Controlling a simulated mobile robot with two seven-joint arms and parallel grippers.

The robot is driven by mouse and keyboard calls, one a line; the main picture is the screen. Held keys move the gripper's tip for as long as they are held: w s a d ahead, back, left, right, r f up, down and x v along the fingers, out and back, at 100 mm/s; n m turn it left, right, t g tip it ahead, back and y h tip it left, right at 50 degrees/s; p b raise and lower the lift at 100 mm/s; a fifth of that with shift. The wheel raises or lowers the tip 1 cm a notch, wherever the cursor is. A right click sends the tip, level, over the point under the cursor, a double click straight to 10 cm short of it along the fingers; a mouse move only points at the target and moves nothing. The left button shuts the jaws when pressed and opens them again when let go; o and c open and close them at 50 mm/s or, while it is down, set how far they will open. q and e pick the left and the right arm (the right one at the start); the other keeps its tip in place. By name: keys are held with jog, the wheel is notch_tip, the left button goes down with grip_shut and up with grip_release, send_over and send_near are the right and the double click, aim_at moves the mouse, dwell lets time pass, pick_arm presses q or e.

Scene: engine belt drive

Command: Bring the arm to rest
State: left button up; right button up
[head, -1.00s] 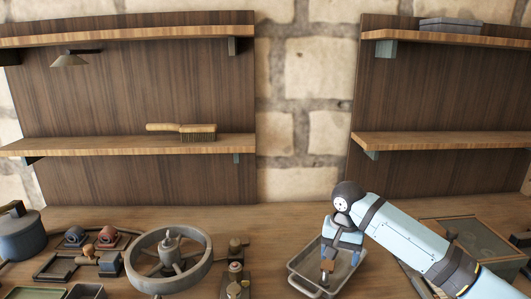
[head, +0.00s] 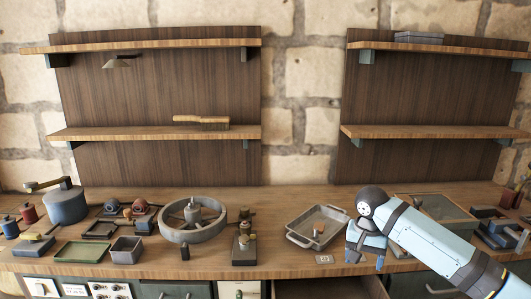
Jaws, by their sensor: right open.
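My right arm comes in from the right, and its light blue and dark gripper (head: 365,257) is open and points down at the front part of the workbench. It is at the right front of a grey metal tray (head: 296,240), and nothing shows between its fingers. A small brownish piece (head: 318,230) is in the tray, apart from the gripper. My left gripper is not in view.
The wooden workbench (head: 270,215) holds a large grey wheel (head: 191,233), a small fixture (head: 244,250), a blue pot (head: 66,205) and several bins at left. A framed panel (head: 440,208) and blue-grey blocks lie at right. An open drawer (head: 330,289) is below.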

jog(key=s+d+r+m+h, duration=0.2)
jog(key=d+m+h, duration=0.15)
jog(key=d, duration=2.25)
jog(key=s+a+f+n+t+y, duration=0.15)
jog(key=s+f+n, duration=0.3)
jog(key=f, duration=0.65)
jog(key=s+a+f+n+t, duration=0.1)
jog(key=s+f+n+t, duration=0.4)
jog(key=f, duration=0.6)
jog(key=s+a+f+n+t+y, duration=0.1)
jog(key=s+a+f+n+y, duration=0.3)
jog(key=s, duration=0.6)
jog(key=s+a+n+t+y, duration=0.1)
jog(key=s+a+n, duration=0.1)
jog(key=s+n, duration=0.65)
jog(key=s+a+f+m+t, duration=0.2)
jog(key=a+m, duration=0.9)
jog(key=a, duration=1.3)
pick_arm(q)
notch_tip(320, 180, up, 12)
jog(key=p, duration=1.3)
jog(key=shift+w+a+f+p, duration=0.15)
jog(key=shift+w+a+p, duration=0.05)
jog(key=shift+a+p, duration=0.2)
pick_arm(e)
notch_tip(320, 180, up, 12)
jog(key=d, duration=0.1)
jog(key=shift+s+d+r+y, duration=0.25)
jog(key=shift+s+d+y, duration=0.05)
jog(key=shift+s+y, duration=0.1)
